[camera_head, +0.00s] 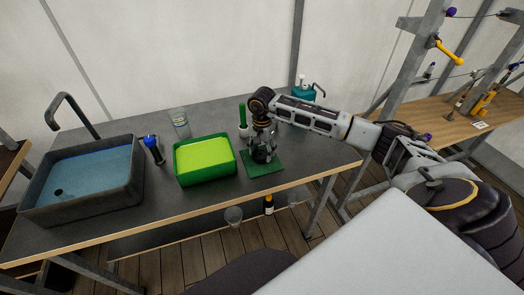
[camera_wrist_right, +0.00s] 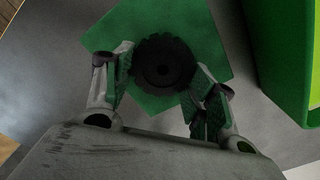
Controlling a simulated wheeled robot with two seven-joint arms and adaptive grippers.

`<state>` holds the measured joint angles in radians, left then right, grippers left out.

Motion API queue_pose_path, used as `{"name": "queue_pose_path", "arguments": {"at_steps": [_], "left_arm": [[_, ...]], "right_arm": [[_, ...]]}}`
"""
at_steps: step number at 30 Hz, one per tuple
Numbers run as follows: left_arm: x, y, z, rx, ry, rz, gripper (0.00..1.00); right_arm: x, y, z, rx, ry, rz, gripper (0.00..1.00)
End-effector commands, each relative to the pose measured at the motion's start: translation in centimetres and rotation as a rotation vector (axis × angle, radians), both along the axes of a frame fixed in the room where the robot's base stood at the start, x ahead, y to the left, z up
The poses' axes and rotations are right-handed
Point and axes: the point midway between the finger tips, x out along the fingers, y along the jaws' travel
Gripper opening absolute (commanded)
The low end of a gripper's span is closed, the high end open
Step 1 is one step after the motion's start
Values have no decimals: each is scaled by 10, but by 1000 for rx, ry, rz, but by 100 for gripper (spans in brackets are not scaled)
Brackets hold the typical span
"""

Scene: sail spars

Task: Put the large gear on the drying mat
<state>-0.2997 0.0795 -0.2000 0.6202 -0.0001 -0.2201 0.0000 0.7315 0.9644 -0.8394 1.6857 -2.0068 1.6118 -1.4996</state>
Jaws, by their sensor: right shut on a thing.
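The large gear (camera_wrist_right: 163,64) is dark and toothed, with a hole in its middle. In the right wrist view it sits between the fingers of my right gripper (camera_wrist_right: 164,85), which is shut on it. The green drying mat (camera_wrist_right: 205,25) lies flat on the bench behind and below the gear. In the head view the right gripper (camera_head: 263,152) points down over the mat (camera_head: 262,170), and the gear is mostly hidden by the fingers. I cannot tell whether the gear touches the mat. My left gripper is not in view.
A green tray (camera_head: 180,178) with yellow-green contents stands just left of the mat. A green-handled brush (camera_head: 242,116) stands behind. Further left are a dark bottle (camera_head: 154,150), a glass (camera_head: 180,123) and a sink (camera_head: 128,187) with water. The bench's front edge (camera_head: 215,203) is close to the mat.

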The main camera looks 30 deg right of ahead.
Motion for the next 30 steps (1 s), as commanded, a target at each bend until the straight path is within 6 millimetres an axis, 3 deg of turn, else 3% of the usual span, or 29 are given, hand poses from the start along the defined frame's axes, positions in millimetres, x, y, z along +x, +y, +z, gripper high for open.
{"name": "queue_pose_path", "arguments": {"at_steps": [16, 17, 21, 30], "left_arm": [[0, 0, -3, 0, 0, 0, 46], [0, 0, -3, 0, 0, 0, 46], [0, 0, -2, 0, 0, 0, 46], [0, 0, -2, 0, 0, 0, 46]], "right_arm": [[1, 0, -8, 0, -2, 0, 28], [0, 0, -9, 1, -2, 0, 58], [0, 0, -8, 1, -2, 0, 76], [0, 0, -8, 0, -1, 0, 78]]}}
